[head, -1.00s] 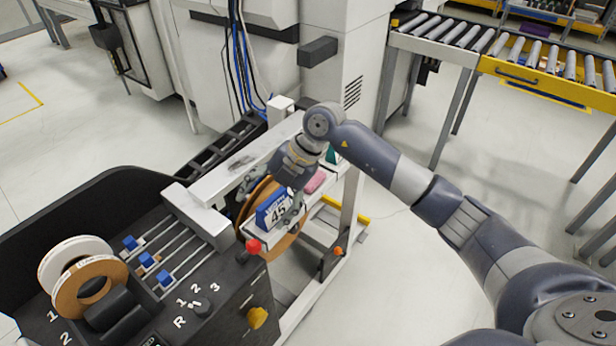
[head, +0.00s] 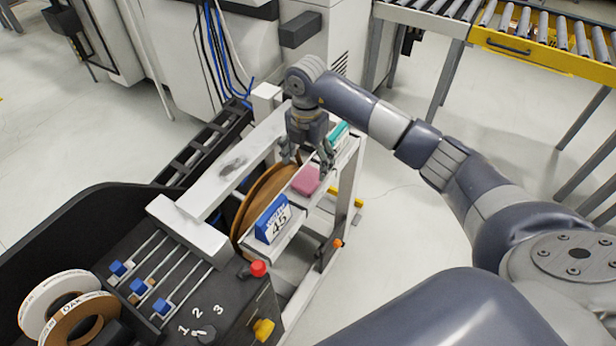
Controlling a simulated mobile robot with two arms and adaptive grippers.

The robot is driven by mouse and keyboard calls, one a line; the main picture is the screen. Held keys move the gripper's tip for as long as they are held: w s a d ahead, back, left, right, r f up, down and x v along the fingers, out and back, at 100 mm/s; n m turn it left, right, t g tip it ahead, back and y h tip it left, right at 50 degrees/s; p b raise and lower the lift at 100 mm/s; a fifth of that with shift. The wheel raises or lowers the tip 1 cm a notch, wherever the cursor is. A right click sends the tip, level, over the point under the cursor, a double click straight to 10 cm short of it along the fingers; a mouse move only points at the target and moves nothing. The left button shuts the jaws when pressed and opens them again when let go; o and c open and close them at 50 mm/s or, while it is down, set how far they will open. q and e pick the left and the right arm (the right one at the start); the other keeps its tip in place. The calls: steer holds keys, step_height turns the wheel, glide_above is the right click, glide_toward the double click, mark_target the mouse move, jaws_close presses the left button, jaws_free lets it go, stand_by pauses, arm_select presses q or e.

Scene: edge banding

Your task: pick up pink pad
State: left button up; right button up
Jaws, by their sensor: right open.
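The pink pad (head: 306,181) lies on the narrow white shelf of the machine frame, between a blue-and-white block marked 45 (head: 271,219) and a teal item (head: 338,133). My right gripper (head: 306,168) is open and points down just above and behind the pad, its fingers spread to either side of it. Nothing shows between the fingers, and I cannot tell whether they touch the pad. My left gripper is not in view.
A brown reel (head: 262,195) stands beside the shelf. A white beam (head: 236,165) runs along its left side. A control panel with a red knob (head: 258,268) is at the front. A roller conveyor (head: 530,50) stands at the back right.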

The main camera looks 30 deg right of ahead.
mark_target(308, 178)
steer(key=shift+w+f+p, duration=0.2)
steer(key=shift+f+p, duration=0.1)
steer(key=shift+f, duration=0.45)
steer(key=f, duration=0.1)
steer(key=f+p, duration=0.1)
steer(key=f, duration=0.1)
steer(key=shift+d+f+p, duration=0.25)
steer(key=shift+d+p, duration=0.05)
steer(key=shift+f, duration=0.5)
steer(key=shift+w, duration=0.1)
steer(key=shift+c, duration=0.4)
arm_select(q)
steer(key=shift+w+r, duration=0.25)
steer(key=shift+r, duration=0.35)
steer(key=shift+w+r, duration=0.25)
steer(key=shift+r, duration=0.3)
arm_select(e)
steer(key=c, duration=0.9)
